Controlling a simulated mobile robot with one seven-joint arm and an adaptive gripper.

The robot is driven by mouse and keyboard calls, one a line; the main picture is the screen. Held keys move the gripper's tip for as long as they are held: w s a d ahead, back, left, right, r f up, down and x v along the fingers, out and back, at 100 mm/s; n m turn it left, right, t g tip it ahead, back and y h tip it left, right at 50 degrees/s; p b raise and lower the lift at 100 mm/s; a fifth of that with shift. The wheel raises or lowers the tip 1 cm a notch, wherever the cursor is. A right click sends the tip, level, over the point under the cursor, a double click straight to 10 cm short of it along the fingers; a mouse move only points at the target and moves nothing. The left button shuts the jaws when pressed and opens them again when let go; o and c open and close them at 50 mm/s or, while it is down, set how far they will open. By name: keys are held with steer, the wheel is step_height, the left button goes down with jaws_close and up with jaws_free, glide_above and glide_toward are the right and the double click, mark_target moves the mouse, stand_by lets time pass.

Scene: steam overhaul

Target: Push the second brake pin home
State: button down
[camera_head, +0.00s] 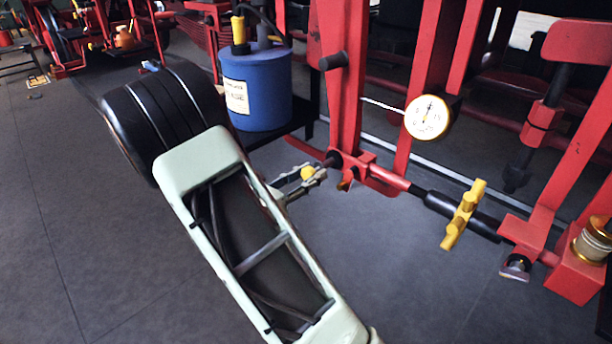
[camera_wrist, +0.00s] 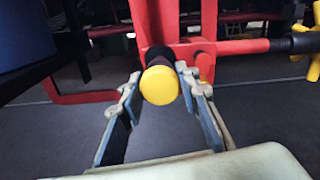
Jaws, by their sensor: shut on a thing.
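The brake pin has a round yellow head (camera_wrist: 160,86), seen end-on in the wrist view, with a dark part behind it. It lines up with the red joint (camera_wrist: 182,50) of the brake rigging. How deep the pin sits is hidden behind its head. My gripper (camera_wrist: 162,80) is shut on the pin, with one finger on each side of the head. In the head view my gripper (camera_head: 306,177) is just left of the red joint (camera_head: 352,163), and the yellow head (camera_head: 307,172) shows between its fingers. I cannot make out another brake pin for certain.
A red rod runs right from the joint to a black sleeve with a yellow cross handle (camera_head: 463,214). A white dial gauge (camera_head: 428,117) hangs above. A blue canister (camera_head: 257,88) stands behind my arm.

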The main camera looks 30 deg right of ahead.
mark_target(319, 169)
steer(key=x, duration=0.4)
steer(key=shift+d+p, duration=0.25)
steer(key=shift+p, duration=0.15)
steer(key=c, duration=1.5)
jaws_free()
steer(key=shift+w+d, duration=0.1)
steer(key=shift+d, duration=0.05)
steer(key=shift+o, duration=0.5)
steer(key=v, duration=1.2)
steer(key=shift+r, duration=0.1)
